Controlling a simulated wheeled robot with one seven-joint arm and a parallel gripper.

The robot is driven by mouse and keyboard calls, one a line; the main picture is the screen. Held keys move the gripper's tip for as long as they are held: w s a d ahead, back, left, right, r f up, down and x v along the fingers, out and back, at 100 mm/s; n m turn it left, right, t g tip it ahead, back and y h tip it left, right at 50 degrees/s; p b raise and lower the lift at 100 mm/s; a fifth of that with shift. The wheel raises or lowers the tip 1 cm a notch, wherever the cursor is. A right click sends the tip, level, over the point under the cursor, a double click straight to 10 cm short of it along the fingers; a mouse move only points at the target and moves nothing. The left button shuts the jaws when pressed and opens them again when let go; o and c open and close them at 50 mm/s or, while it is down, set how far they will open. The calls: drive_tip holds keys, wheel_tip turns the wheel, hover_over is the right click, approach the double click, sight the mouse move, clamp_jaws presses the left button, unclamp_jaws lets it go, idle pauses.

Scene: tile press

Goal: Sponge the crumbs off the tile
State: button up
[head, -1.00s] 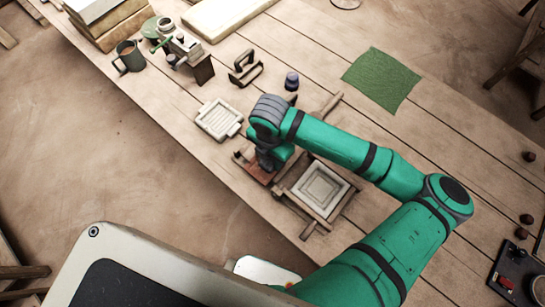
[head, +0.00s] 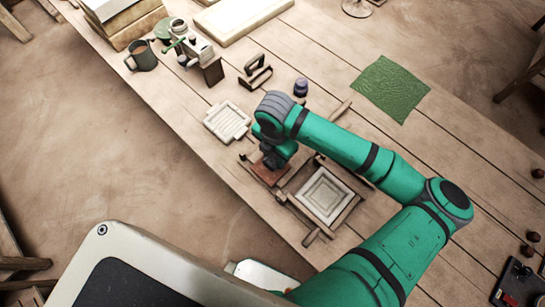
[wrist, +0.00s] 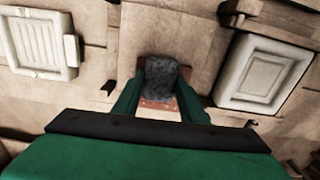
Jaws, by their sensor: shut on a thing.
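A reddish-brown tile (head: 268,175) lies on the wooden table under my gripper; its edge also shows in the wrist view (wrist: 150,104). My gripper (head: 272,160) points down over the tile. In the wrist view its two green fingers (wrist: 162,85) are shut on a dark grey sponge (wrist: 163,73). The sponge covers much of the tile in that view. I cannot tell whether it touches the tile.
A white ridged tray (head: 227,121) lies left of the tile, and a wooden frame with a pale panel (head: 325,194) lies right. Behind are a dark-handled block (head: 255,73), a small dark jar (head: 301,87), a mug (head: 142,57) and a green cloth (head: 390,88).

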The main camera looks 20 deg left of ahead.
drive_tip(key=shift+w+d, duration=0.1)
drive_tip(key=shift+w, duration=0.05)
drive_tip(key=shift+w+d+r, duration=0.1)
drive_tip(key=shift+w+d, duration=0.1)
drive_tip(key=shift+w, duration=0.25)
drive_tip(key=shift+s, duration=0.1)
drive_tip(key=shift+s+d+f, duration=0.1)
drive_tip(key=shift+s+d, duration=0.1)
drive_tip(key=shift+s, duration=0.25)
drive_tip(key=shift+s+d+f, duration=0.1)
drive_tip(key=shift+s+d, duration=0.1)
drive_tip(key=shift+s, duration=0.2)
drive_tip(key=shift+r, duration=4.05)
drive_tip(key=shift+w, duration=0.1)
